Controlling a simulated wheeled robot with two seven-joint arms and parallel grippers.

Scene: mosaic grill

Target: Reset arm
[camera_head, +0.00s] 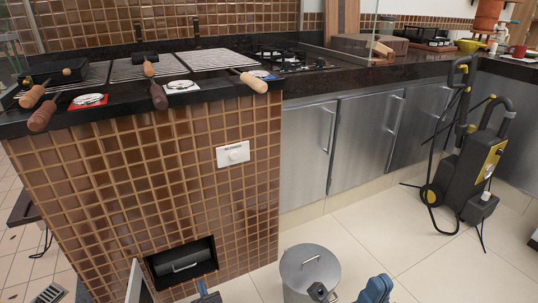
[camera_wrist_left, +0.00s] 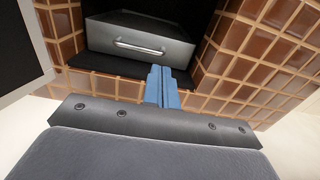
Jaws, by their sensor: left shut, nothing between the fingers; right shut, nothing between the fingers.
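My left gripper (camera_head: 203,288) shows at the bottom of the head view, low in front of the brown tiled grill base. Its blue fingers (camera_wrist_left: 161,86) are together and empty in the left wrist view. They point toward a niche holding a dark metal drawer (camera_wrist_left: 140,42) with a silver handle; the drawer also shows in the head view (camera_head: 182,260). I cannot tell whether the fingers touch the niche edge. My right gripper (camera_head: 377,288) is at the bottom of the head view, right of the bin, shut and empty; its lower part is cut off by the frame edge.
A grey lidded bin (camera_head: 309,268) stands on the floor between my grippers. Wooden-handled tools (camera_head: 158,95) overhang the dark counter's front edge. Steel cabinets (camera_head: 365,130) line the wall. A black and yellow pressure washer (camera_head: 478,165) stands right. The pale floor (camera_head: 400,235) between is clear.

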